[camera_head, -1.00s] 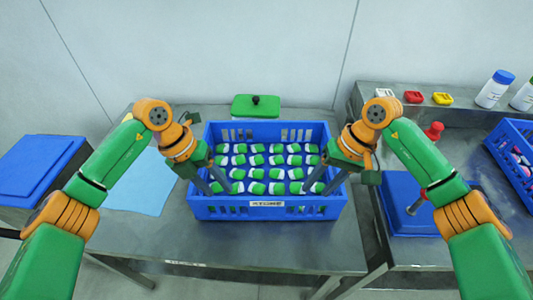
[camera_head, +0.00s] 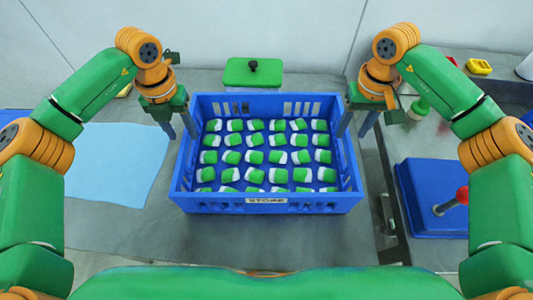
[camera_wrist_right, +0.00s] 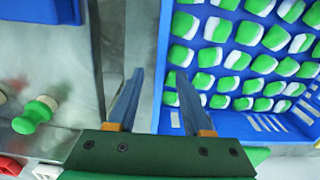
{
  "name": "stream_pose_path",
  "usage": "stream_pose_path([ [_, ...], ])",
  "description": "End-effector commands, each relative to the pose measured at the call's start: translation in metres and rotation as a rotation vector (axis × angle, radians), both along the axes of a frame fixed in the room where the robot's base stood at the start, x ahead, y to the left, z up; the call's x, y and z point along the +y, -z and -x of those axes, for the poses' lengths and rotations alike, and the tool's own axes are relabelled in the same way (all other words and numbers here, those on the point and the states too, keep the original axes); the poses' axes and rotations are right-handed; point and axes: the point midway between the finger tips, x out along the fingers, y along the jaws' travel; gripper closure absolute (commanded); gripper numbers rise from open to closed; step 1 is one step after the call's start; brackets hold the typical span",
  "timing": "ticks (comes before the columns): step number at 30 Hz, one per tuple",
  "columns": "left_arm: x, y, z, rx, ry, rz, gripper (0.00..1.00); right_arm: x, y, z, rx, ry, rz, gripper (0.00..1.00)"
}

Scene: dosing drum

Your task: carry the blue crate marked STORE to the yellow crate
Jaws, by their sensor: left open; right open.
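The blue crate marked STORE (camera_head: 230,205) stands on the grey table, filled with rows of green-and-white pieces (camera_head: 254,157). It also shows in the right wrist view (camera_wrist_right: 167,45). My left gripper (camera_head: 180,134) is open at the crate's left wall, with one finger outside and one near the rim. My right gripper (camera_head: 356,134) is open at the right wall. In the right wrist view its fingers (camera_wrist_right: 158,78) appear on either side of that wall; whether they touch it I cannot tell. No yellow crate is in view.
A green lid with a black knob (camera_head: 253,72) is behind the crate. A light blue sheet (camera_head: 115,165) lies left. A blue box (camera_head: 430,185) with a red-tipped handle is right, across a gap between tables.

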Motion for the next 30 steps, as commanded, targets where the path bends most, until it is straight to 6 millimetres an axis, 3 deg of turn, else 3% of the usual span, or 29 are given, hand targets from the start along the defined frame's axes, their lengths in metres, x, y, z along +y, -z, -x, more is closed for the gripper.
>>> stream_pose_path([
  [15, 0.0, 0.065, 0.0, 0.003, 0.0, 0.001, 0.5, 0.0, 0.065, 0.0, 0.002, 0.0, 0.0, 0.5],
  [26, 0.0, 0.071, 0.0, 0.0, 0.001, 0.001, 0.5, 0.0, 0.071, 0.0, 0.0, 0.0, -0.001, 0.5],
  [30, 0.0, 0.071, 0.0, 0.0, 0.001, 0.001, 0.82, 0.0, 0.071, 0.0, 0.0, 0.0, -0.001, 0.82],
])
